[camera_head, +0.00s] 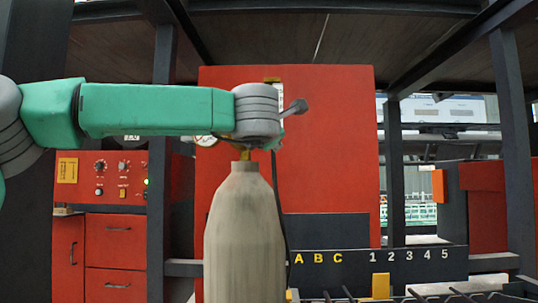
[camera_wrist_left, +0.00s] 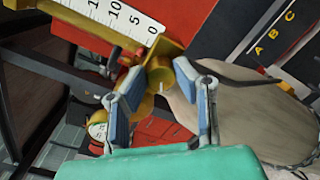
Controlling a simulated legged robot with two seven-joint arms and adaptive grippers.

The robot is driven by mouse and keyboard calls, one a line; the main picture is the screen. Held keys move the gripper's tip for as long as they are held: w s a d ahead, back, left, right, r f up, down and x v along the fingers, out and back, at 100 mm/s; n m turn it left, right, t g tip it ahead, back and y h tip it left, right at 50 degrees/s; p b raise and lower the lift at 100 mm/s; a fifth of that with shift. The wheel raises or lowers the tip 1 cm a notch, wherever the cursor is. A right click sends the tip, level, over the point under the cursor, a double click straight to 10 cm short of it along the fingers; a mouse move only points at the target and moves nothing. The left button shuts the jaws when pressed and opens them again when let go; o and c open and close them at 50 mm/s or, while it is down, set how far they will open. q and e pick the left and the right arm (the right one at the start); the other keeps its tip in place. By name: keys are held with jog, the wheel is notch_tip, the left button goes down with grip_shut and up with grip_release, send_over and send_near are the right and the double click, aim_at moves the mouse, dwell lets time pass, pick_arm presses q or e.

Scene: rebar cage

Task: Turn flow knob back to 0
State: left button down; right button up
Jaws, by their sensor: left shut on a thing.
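The gas cylinder (camera_head: 244,235) stands upright, pale grey, with a brass valve at its top; in the left wrist view its body (camera_wrist_left: 240,120) lies at the right. The brass flow knob (camera_wrist_left: 161,77) has a small pale mark and sits beside the white flow scale (camera_wrist_left: 120,20), numbered down to 0. My left gripper (camera_wrist_left: 158,88) has its blue-padded fingers on either side of the knob and is shut on it. In the head view my left arm's wrist covers the gripper and knob. My right gripper is in neither view.
A round gauge (camera_wrist_left: 98,130) sits near the left finger. A black hose (camera_head: 280,205) runs down beside the cylinder. A red cabinet panel (camera_head: 330,150) stands behind. A red control box (camera_head: 100,180) with knobs is at left, and a labelled dark rail (camera_head: 420,265) at right.

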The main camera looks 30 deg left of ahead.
pick_arm(q)
jog(key=shift+f+n+b, duration=0.25)
jog(key=shift+n+b, duration=0.5)
jog(key=shift+f+n+b, duration=0.2)
jog(key=shift+n+b, duration=0.55)
jog(key=c, duration=1.5)
grip_release()
jog(key=shift+o, duration=1.1)
jog(key=shift+r, duration=0.1)
jog(key=shift+w+a, duration=0.1)
jog(key=v, duration=1.2)
